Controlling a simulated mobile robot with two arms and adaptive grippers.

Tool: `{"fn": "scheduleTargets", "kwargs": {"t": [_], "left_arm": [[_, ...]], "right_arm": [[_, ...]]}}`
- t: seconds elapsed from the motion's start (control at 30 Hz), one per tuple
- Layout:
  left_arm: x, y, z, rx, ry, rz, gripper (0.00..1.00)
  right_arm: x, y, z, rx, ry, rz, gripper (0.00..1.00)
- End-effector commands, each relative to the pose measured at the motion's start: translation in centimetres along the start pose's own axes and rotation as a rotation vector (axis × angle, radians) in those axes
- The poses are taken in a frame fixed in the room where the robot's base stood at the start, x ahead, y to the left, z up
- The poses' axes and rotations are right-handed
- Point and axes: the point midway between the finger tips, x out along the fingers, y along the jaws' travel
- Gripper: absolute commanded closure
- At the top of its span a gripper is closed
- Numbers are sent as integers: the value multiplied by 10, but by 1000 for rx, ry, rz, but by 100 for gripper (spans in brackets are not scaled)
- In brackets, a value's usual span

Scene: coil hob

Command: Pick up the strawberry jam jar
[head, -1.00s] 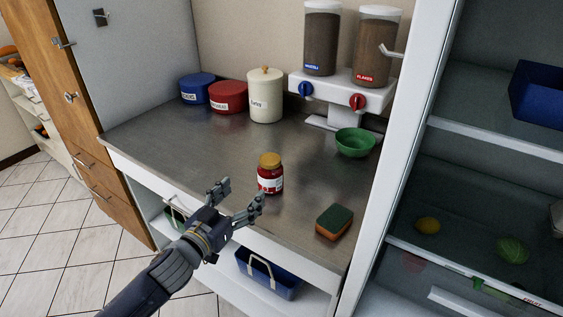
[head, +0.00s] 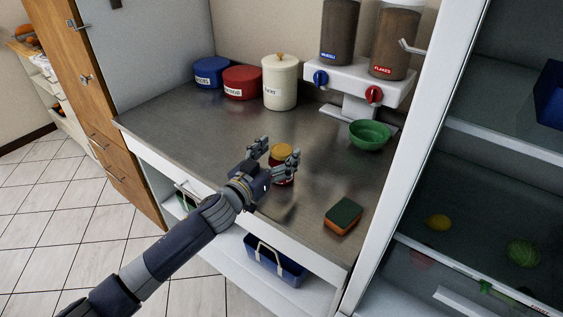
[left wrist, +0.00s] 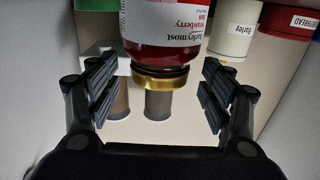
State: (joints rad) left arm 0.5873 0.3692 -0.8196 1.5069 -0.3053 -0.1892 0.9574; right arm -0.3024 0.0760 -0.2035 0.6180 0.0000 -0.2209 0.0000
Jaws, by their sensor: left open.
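The strawberry jam jar (head: 283,179) stands on the metal counter (head: 170,115). It is a red jar with a gold lid and a white label, partly hidden by my left gripper in the head view. My left gripper (head: 280,152) is open, its fingers at the near side of the jar. In the left wrist view the jar (left wrist: 167,28) shows upside down, its label reading strawberry, ahead of and between the two open fingers (left wrist: 158,95). I cannot tell whether either finger touches it. My right gripper is not in view.
A sponge (head: 343,216) lies right of the jar and a green bowl (head: 370,135) behind it. Blue, red and cream canisters (head: 281,85) stand at the back. A cereal dispenser (head: 355,80) stands behind the bowl. A white-framed glass-shelved cabinet (head: 400,150) bounds the right.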

Motion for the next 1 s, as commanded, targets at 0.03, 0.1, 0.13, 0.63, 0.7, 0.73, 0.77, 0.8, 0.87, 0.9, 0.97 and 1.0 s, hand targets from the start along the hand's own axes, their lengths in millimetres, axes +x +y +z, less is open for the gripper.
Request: {"fn": "scheduleTargets", "kwargs": {"t": [0.03,0.1,0.13,0.63,0.7,0.73,0.77,0.8,0.87,0.9,0.97,1.0], "left_arm": [[7,1,0,0,0,0,27],[12,1,0,0,0,1,27],[14,1,0,-1,0,1,27],[18,1,1,0,-1,1,67],[18,1,1,0,-1,1,83],[18,1,1,0,-1,1,90],[17,1,2,0,-1,1,97],[17,1,2,0,-1,1,100],[18,1,-1,0,3,2,100],[18,1,-1,0,3,2,100],[18,1,-1,0,3,2,100],[18,1,-1,0,2,2,100]], "right_arm": [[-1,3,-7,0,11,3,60],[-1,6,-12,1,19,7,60],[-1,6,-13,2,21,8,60],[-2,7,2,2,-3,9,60],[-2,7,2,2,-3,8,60],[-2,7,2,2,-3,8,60],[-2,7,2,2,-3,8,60],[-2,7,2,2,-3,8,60],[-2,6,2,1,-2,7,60],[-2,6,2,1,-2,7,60],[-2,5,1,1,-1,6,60],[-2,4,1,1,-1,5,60]]}}
